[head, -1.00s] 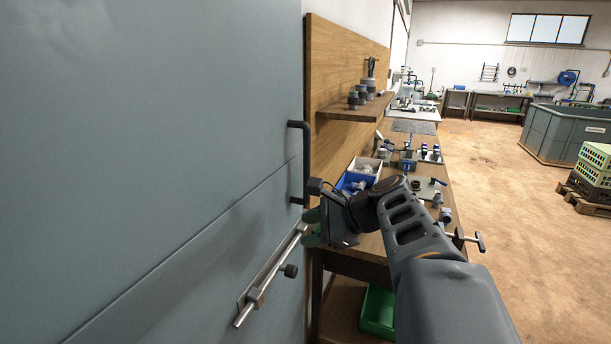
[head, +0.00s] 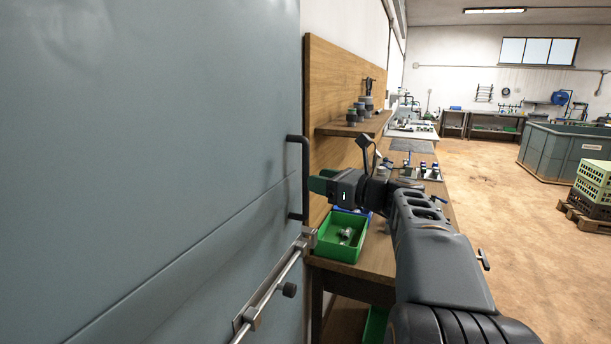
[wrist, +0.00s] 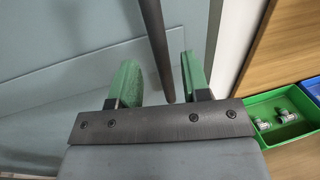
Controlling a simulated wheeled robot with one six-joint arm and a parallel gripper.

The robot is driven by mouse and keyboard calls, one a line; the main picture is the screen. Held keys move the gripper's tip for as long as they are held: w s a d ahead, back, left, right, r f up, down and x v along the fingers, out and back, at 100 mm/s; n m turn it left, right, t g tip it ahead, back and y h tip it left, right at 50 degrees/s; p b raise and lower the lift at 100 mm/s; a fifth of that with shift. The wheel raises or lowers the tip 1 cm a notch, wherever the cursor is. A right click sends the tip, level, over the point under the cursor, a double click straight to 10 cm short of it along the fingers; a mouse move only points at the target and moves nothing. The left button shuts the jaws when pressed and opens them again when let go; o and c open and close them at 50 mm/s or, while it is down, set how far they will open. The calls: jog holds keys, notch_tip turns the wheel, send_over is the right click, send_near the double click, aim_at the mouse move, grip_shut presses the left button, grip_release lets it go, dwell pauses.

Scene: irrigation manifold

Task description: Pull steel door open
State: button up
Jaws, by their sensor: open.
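The grey-blue steel door (head: 150,150) fills the left of the head view. Its dark vertical bar handle (head: 305,178) is near the door's right edge. My gripper (head: 320,183) has green fingers and is open beside the handle, at about its mid-height. In the wrist view the dark handle bar (wrist: 155,40) runs down between the two open green fingers (wrist: 160,80). The fingers stand apart on either side of it. A steel sliding bolt (head: 270,288) with a dark knob is mounted low on the door, below the handle.
A wooden bench (head: 375,262) with a back panel stands right of the door. A green bin (head: 341,251) of fittings is on it, close below my gripper; it also shows in the wrist view. Open floor (head: 500,220) lies to the right.

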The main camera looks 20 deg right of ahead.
jog(key=shift+x, duration=2.3)
grip_shut()
